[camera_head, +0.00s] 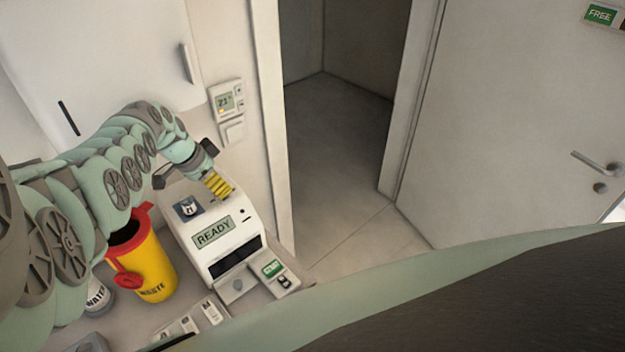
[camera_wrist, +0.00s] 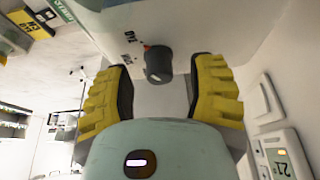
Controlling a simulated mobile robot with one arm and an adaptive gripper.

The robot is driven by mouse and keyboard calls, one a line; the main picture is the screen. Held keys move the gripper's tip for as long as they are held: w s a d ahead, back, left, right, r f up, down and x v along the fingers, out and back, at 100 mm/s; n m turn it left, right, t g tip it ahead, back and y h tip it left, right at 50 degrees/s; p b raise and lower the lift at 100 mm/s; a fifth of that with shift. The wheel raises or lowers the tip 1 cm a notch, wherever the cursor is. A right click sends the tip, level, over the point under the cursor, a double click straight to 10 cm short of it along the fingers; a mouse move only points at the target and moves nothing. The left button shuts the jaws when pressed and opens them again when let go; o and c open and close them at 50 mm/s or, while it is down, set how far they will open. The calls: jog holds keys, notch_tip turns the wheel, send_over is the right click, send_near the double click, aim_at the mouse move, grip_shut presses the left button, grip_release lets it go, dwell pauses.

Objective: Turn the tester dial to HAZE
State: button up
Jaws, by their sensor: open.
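The tester is a white box with a READY screen (camera_head: 213,231) on its front, standing on the counter in the head view. Its dial (camera_wrist: 157,64), a dark grey knob on a pale face, shows in the wrist view with a small red mark beside it. Small dark lettering (camera_wrist: 130,36) lies near the dial; I cannot read it surely. My gripper (camera_head: 217,184) is at the tester's upper back part. In the wrist view, its yellow fingers (camera_wrist: 158,76) are open on both sides of the dial, with gaps visible. The dial is hidden in the head view.
A yellow waste bin (camera_head: 151,262) with a red rim stands left of the tester. A small device with a green screen (camera_head: 272,268) is at its front right. A thermostat (camera_head: 227,99) is on the wall behind. A doorway (camera_head: 335,140) opens to the right.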

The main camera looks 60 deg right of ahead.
jog(key=shift+d+f, duration=0.2)
jog(key=shift+f, duration=0.1)
jog(key=shift+o, duration=0.4)
jog(key=shift+s, duration=0.1)
grip_shut()
